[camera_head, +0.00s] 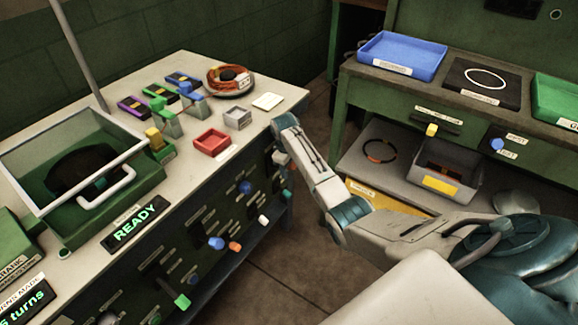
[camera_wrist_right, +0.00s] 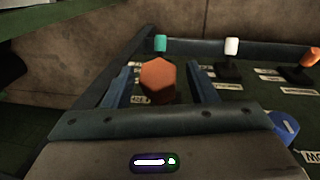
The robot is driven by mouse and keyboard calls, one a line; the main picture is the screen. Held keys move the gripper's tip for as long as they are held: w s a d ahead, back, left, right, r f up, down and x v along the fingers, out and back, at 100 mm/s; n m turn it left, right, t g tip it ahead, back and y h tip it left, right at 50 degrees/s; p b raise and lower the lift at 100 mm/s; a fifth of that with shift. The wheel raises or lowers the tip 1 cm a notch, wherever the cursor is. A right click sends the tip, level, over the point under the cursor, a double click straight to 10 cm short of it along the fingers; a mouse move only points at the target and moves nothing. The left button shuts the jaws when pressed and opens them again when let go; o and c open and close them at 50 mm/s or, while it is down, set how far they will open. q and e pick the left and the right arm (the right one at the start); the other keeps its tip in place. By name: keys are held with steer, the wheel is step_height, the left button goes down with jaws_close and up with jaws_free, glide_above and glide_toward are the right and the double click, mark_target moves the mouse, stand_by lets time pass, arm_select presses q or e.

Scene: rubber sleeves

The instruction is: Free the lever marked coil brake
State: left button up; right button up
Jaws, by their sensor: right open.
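My right gripper (camera_wrist_right: 160,78) is open in the right wrist view, with one finger on each side of an orange hexagonal lever knob (camera_wrist_right: 158,76). The fingers appear apart from the knob, and the knob covers part of its label, so I cannot read it fully. In the head view my right gripper (camera_head: 284,126) is by the right end of the workbench's lever panel, its fingertips hard to make out. I cannot read the words coil brake on any label. My left gripper is not in view.
Neighbouring levers have teal (camera_wrist_right: 160,43), white (camera_wrist_right: 232,46), orange (camera_wrist_right: 310,57) and blue (camera_wrist_right: 284,126) knobs. The bench top (camera_head: 180,225) holds a red tray (camera_head: 212,142) and a framed box. A shelf unit with a blue tray (camera_head: 402,56) stands to the right, across open floor.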

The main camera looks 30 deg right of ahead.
jaws_close()
